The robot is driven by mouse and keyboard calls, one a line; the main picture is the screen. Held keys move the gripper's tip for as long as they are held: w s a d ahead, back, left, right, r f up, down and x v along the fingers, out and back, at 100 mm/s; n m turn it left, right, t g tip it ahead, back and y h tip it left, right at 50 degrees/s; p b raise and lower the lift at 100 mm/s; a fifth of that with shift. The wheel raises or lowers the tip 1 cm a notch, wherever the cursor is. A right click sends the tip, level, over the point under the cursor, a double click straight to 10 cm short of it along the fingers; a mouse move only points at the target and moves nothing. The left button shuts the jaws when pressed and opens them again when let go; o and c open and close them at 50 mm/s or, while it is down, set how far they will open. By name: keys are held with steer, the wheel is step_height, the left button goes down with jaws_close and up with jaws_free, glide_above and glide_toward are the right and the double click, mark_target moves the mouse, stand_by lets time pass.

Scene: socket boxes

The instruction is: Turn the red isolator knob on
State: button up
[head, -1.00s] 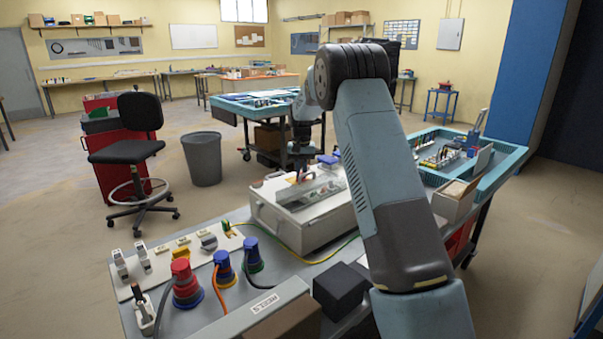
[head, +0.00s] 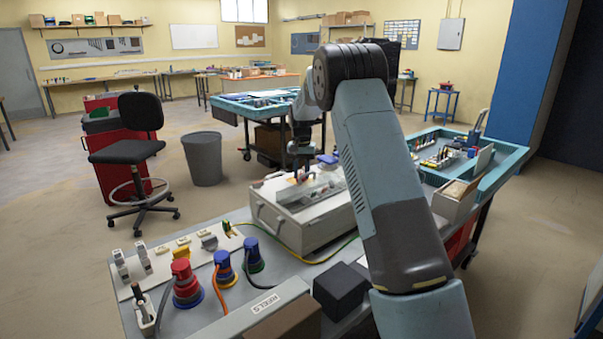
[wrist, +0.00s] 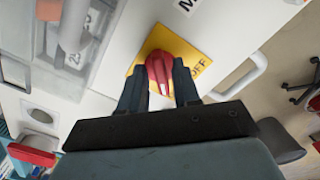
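The red isolator knob (wrist: 160,72) sits on a yellow plate (wrist: 147,45) on the pale top of a socket box (wrist: 110,82). The word OFF shows on the plate, right of the knob. My gripper (wrist: 160,80) is over the knob, with one dark finger on each side of it. The fingers stand apart; whether either touches the knob is not clear. In the head view my gripper (head: 301,174) is low over the grey box (head: 285,222) on the bench, and the knob is mostly hidden there.
A clear-covered compartment (wrist: 87,45) lies beside the plate, and a white handle (wrist: 242,75) is on the box's other side. On the bench (head: 215,318), a panel with red and blue plugs (head: 184,285) and a black block (head: 340,288) stand near the box.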

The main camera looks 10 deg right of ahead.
steer(key=shift+o, duration=0.5)
step_height(320, 180, up, 14)
steer(key=shift+f, duration=0.2)
stand_by(0.4)
